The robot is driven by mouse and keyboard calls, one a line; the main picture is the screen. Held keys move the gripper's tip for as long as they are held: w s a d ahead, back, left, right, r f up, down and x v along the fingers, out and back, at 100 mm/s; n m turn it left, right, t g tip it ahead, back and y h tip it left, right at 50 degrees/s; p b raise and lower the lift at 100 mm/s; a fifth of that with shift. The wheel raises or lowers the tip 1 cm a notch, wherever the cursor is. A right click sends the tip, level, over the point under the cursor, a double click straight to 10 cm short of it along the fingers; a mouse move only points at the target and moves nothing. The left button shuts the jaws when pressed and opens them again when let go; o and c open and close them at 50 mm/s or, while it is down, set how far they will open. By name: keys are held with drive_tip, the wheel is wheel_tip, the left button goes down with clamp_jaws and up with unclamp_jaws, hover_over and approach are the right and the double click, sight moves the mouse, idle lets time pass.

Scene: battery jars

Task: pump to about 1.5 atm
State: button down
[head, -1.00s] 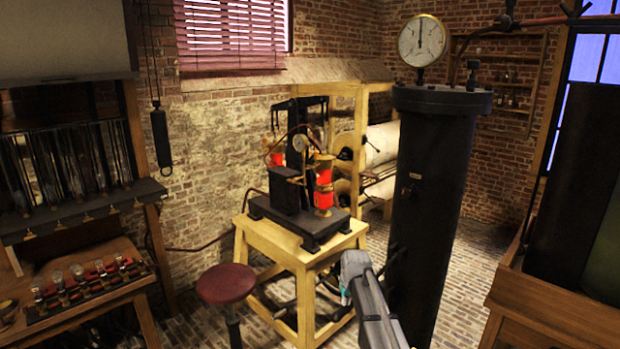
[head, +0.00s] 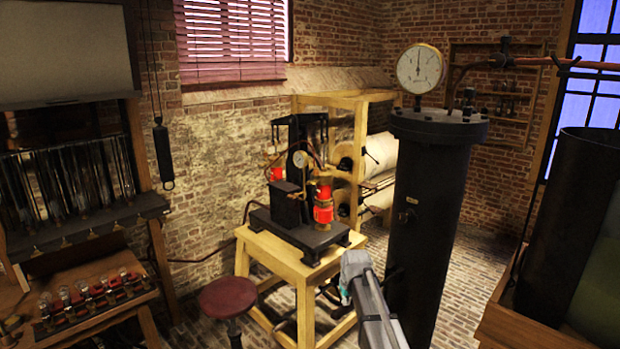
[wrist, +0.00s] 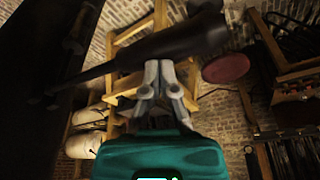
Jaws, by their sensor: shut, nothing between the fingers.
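A tall black iron cylinder (head: 432,220) stands right of centre in the head view, with a white dial gauge (head: 420,68) on top. The gauge needle points about straight up; its figures are too small to read. A short dark rod (head: 395,272) sticks out from the cylinder's left side. My gripper (wrist: 160,66) is shut in the wrist view, with nothing between its fingers. A thick dark bar with a thinner rod (wrist: 95,73) crosses the view at the fingertips; I cannot tell whether they touch. In the head view, my arm ends just left of the cylinder.
A wooden stand (head: 310,262) with a black apparatus and red coils stands behind my arm. A red round stool (head: 228,297) is left of it. A bench with small bulbs (head: 95,297) is at the far left. A large dark vessel (head: 565,230) stands in a wooden box at the right.

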drive_tip(key=shift+r+p, duration=2.05)
drive_tip(key=shift+r, duration=0.35)
wheel_tip(320, 180, up, 4)
drive_tip(key=p, duration=0.4)
drive_tip(key=s+d+f+m+g+b, duration=0.1)
drive_tip(key=s+d+f+b, duration=0.1)
drive_tip(key=s+f+b, duration=0.9)
drive_tip(key=s+d+f+m+g+b, duration=0.1)
drive_tip(key=s+d+f+m+b, duration=0.1)
drive_tip(key=s+f+b, duration=1)
drive_tip(key=s+d, duration=0.1)
drive_tip(key=s, duration=0.2)
drive_tip(key=shift+s+d+f+g+h, duration=0.25)
drive_tip(key=shift+s+f+g+h, duration=0.05)
drive_tip(key=shift+g+h, duration=0.1)
